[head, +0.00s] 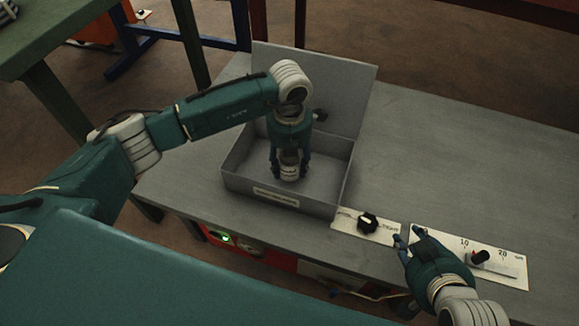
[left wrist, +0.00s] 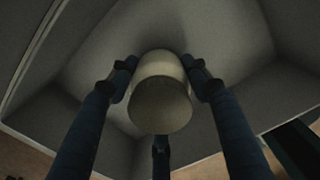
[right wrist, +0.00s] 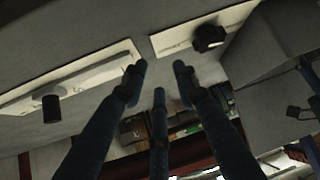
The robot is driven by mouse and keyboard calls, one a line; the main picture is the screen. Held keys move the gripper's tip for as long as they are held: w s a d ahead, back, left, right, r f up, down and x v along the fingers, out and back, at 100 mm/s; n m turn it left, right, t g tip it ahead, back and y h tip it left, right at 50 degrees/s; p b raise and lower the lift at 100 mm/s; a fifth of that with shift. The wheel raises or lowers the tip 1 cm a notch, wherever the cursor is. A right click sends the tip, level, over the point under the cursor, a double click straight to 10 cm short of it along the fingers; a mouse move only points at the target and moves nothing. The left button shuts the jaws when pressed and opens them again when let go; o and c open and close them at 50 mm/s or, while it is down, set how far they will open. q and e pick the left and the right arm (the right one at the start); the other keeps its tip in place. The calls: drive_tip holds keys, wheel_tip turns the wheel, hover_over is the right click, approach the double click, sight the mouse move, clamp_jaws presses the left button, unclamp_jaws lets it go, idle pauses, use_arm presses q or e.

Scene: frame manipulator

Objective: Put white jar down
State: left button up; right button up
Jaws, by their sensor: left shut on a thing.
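The white jar (head: 289,171) is inside the open grey box (head: 250,192), low over its floor. My left gripper (head: 289,165) reaches down into the box and is shut on the jar. In the left wrist view the jar (left wrist: 160,98) sits between the fingers, with the box's walls around it. I cannot tell whether the jar touches the box floor. My right gripper (head: 414,240) is empty and its fingers are spread over the table's front edge, beside the control panels. Its fingers (right wrist: 160,80) are apart in the right wrist view.
The box lid (head: 330,85) stands open at the back. The grey table (head: 450,150) is clear at the right.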

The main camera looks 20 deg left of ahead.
use_arm(q)
drive_tip(key=shift+f, duration=0.4)
use_arm(e)
drive_tip(key=shift+w+a+r+t, duration=0.2)
drive_tip(key=shift+w+r+t, duration=0.1)
drive_tip(key=shift+w+r, duration=0.2)
use_arm(q)
drive_tip(key=shift+f, duration=0.15)
use_arm(e)
drive_tip(key=shift+w+a+r, duration=0.1)
drive_tip(key=shift+w+r, duration=0.1)
drive_tip(key=shift+w, duration=0.1)
use_arm(q)
drive_tip(key=o, duration=1.4)
drive_tip(key=shift+c, duration=0.2)
